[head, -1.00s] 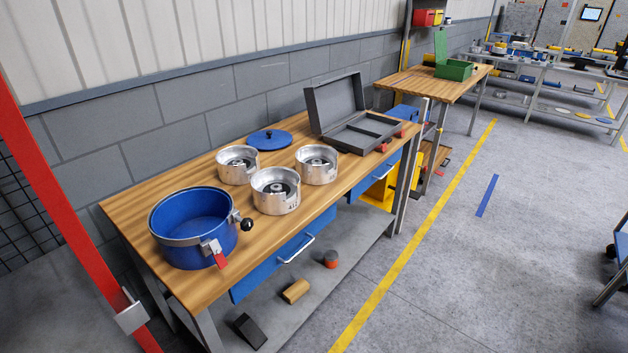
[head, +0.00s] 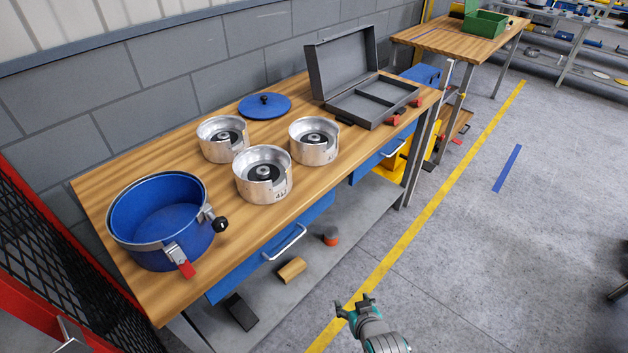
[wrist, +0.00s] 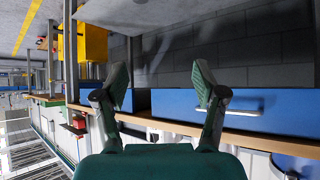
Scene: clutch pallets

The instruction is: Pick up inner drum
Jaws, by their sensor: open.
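Three silver metal drums with notched rims stand upright on the wooden bench in the head view: one at the back left (head: 222,139), one in front (head: 263,175) and one at the right (head: 314,141). Each has a dark hub inside. I cannot tell which is the inner drum. A blue round pot (head: 160,222) with a clamp band stands open to their left and looks empty. My gripper (head: 356,306) is open and empty, out over the floor in front of the bench, apart from the drums. Its spread fingers also show in the wrist view (wrist: 160,80).
A blue lid (head: 264,106) lies behind the drums. An open grey case (head: 347,99) stands at the bench's right end. The bench (head: 245,231) has blue drawers with handles (head: 286,243). A lower shelf holds small blocks.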

